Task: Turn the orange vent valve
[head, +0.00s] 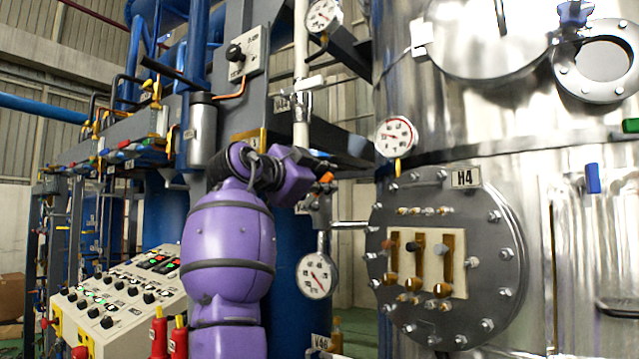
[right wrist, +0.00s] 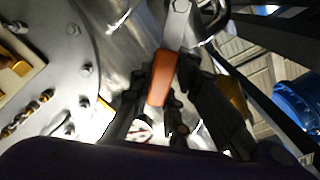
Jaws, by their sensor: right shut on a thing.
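The orange vent valve handle (right wrist: 162,78) shows in the right wrist view as a short orange bar. It lies between the dark fingers of my right gripper (right wrist: 166,90), which are shut on it. In the head view only a small orange tip of the handle (head: 326,177) shows beside my purple right wrist. My right gripper (head: 318,168) is mostly hidden there behind the wrist. The valve sits on the pipework left of the round flange. My left gripper is not in view.
The bolted H4 flange (head: 390,215) on the steel vessel stands right of my gripper. One gauge (head: 396,137) is above right of the handle and another gauge (head: 317,276) is below it. A control panel (head: 125,295) stands at lower left. Pipes crowd the back.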

